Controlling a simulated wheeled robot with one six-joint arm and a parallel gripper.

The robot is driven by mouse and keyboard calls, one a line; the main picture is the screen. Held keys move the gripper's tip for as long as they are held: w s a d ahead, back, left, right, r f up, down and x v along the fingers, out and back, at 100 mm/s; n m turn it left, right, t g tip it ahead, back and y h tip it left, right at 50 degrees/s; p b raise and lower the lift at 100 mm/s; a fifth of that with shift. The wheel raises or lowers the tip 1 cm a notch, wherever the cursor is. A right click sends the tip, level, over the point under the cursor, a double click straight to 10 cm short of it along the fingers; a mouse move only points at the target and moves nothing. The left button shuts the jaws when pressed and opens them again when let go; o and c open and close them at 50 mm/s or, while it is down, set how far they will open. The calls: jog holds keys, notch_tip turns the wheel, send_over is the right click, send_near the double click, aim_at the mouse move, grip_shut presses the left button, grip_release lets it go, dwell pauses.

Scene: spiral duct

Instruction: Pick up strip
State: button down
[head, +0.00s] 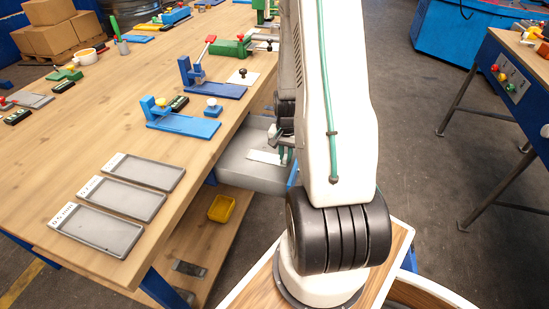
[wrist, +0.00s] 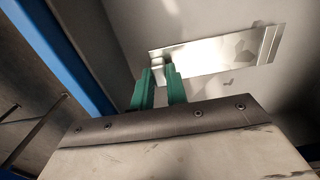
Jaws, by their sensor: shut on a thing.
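The strip (wrist: 215,52) is a thin, shiny metal piece with a stepped right end, seen in the wrist view over a grey surface. My gripper (wrist: 160,72) has green fingers, and they are shut on the strip's left end. The fingertips partly cover that end. In the head view the strip (head: 263,157) shows as a pale sliver at the grey tray (head: 232,170) beside the table. My gripper (head: 287,155) is there at its right end, partly hidden by my arm. I cannot tell whether the strip touches the tray.
The wooden table (head: 110,120) fills the left. Three grey label trays (head: 95,232) lie at its near edge, with blue fixtures (head: 185,122) farther back. A yellow bin (head: 222,208) sits on the lower shelf. A blue edge (wrist: 62,50) runs close left of my fingers.

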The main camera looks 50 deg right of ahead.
jog(key=shift+r, duration=0.1)
notch_tip(320, 180, up, 25)
dwell(1.0)
